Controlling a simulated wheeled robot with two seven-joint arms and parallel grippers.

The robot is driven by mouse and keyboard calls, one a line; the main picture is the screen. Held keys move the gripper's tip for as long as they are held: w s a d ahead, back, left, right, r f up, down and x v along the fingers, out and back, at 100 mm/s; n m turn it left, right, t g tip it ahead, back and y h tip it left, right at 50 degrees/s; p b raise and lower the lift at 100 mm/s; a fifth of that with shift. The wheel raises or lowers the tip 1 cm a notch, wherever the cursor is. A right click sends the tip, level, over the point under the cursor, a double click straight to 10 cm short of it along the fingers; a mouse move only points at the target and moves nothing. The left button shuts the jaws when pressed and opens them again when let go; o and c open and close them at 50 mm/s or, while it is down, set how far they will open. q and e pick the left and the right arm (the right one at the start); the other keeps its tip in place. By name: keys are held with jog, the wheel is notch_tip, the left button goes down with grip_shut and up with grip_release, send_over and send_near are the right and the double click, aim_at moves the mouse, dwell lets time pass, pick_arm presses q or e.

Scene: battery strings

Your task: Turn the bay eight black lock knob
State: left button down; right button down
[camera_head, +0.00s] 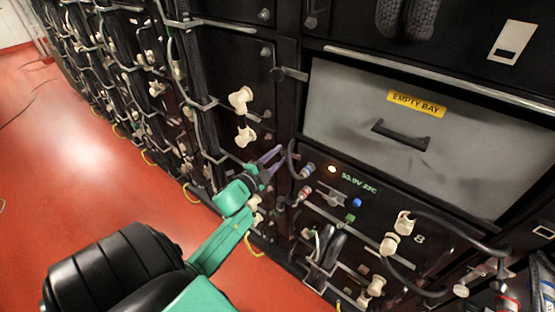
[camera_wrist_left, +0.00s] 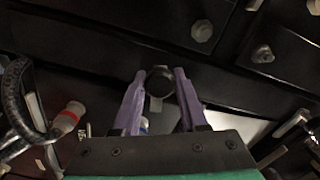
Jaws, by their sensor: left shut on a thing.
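The bay eight module (camera_head: 385,215) is a dark panel marked with an "8", under the grey empty bay cover, with a lit readout and an orange light. My left gripper (camera_head: 275,160) reaches its purple fingers to the upper left corner of this module. In the left wrist view, the black lock knob (camera_wrist_left: 160,78) sits between the tips of my left gripper (camera_wrist_left: 160,84), which are shut on it. In the head view I cannot make out the knob clearly at the fingers. My right gripper is not in view.
The grey cover (camera_head: 355,135) labelled "EMPTY BAY" has a black handle (camera_head: 401,134). White connectors (camera_head: 404,222) and black cables stand out from bay eight. More racks with cables (camera_head: 150,90) line the left. The red floor (camera_head: 80,150) is open there.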

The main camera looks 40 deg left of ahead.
pick_arm(q)
jog(key=shift+f+m+b, duration=0.15)
jog(key=shift+m+b, duration=0.25)
jog(key=shift+m, duration=0.6)
jog(key=shift+c, duration=2.2)
grip_release()
jog(key=shift+s, duration=0.1)
jog(key=s+b, duration=0.1)
jog(key=s, duration=1.3)
jog(key=shift+s+d+b, duration=0.2)
jog(key=shift+s+b, duration=0.05)
jog(key=shift+b, duration=0.05)
